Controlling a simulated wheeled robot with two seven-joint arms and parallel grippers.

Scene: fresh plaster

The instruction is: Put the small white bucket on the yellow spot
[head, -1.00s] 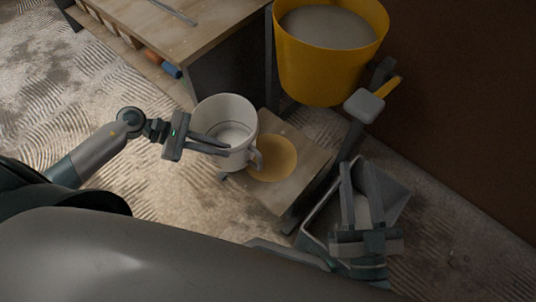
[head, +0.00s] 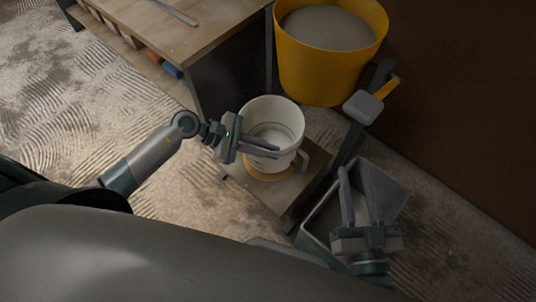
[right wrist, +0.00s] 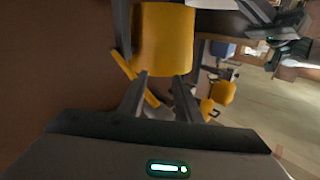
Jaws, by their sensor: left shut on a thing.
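The small white bucket (head: 287,157), upright with a handle on its right side, is held by my left gripper (head: 276,150). The gripper is shut on its wall. The yellow spot (head: 268,176) is on a low wooden stand (head: 298,192). The bucket is over the spot and hides most of it, with a yellow rim showing below. I cannot tell whether the bucket touches the stand. My right gripper (head: 354,172) is open and empty above a grey trough; its parted fingers also show in the right wrist view (right wrist: 160,76).
A large yellow tub (head: 318,75) of grey material stands behind the stand; it also shows in the right wrist view (right wrist: 165,40). A grey block with a yellow-handled tool (head: 364,106) is beside it. The grey trough (head: 386,180) is at right. A wooden table (head: 190,45) is at back left.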

